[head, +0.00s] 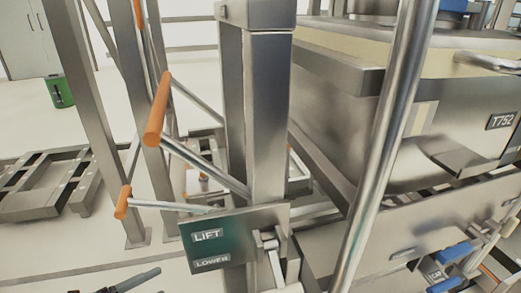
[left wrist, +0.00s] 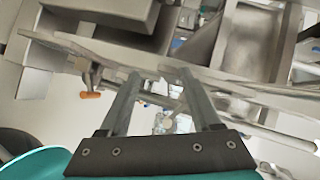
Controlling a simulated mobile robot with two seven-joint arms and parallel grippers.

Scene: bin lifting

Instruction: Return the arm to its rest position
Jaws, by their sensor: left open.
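My left gripper (left wrist: 160,75) shows in the left wrist view. Its two grey fingers are apart, with nothing held between them. Beyond the fingertips are metal frame parts and a small orange-tipped handle (left wrist: 90,95). In the head view a dark grey, finger-like part (head: 136,281) shows at the bottom left edge; I cannot tell for sure that it is my left gripper. My right gripper is in neither view.
A green panel marked LIFT and LOWER (head: 222,262) is on a steel post (head: 268,120). Orange-ended levers (head: 157,110) stick out left of the post. A large metal bin marked T752 (head: 430,125) stands at right, behind a slanted pole (head: 385,150). Floor at left is partly clear.

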